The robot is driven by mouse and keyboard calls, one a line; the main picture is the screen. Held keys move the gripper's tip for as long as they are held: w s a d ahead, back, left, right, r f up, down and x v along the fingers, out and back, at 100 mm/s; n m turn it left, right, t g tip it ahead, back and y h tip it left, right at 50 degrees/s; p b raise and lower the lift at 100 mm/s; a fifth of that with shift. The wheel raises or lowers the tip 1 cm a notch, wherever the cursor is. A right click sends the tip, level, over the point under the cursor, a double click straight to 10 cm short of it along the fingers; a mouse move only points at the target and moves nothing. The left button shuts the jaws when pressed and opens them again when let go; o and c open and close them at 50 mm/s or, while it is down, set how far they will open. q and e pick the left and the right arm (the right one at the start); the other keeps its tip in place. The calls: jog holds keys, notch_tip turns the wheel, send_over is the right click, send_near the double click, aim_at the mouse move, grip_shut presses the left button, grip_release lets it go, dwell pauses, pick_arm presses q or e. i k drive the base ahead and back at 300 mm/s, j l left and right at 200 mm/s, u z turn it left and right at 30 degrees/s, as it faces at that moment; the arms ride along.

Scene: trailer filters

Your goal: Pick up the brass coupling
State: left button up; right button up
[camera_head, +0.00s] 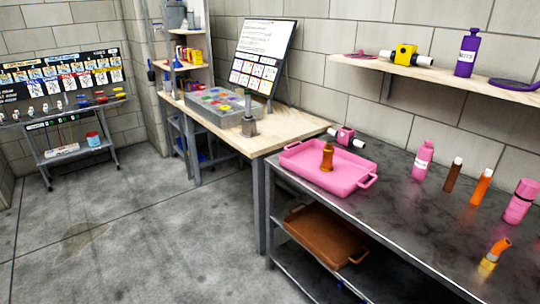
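A brownish-gold, waisted piece (327,156) stands upright in the pink tray (350,183) on the dark metal bench; it looks most like a brass coupling, but I cannot be sure at this size. An orange-and-yellow piece (495,253) leans or lies near the bench's front right, and I cannot tell exactly what it is. Neither of my grippers is in view, and nothing in view is held.
The dark bench (410,220) also holds a pink bottle (423,160), a brown bottle (453,175), an orange bottle (481,186) and a pink cylinder (519,201). A wall shelf (440,75) hangs above. A wooden table (290,130) stands behind. The floor at left is clear.

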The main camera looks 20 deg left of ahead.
aim_at(328, 151)
jog(key=u, duration=0.15)
jog(key=i+j+z, duration=0.1)
jog(key=z, duration=0.35)
jog(key=i+j+z, duration=0.2)
jog(key=z, duration=0.25)
jog(key=i+j+z, duration=0.15)
jog(key=z, duration=0.3)
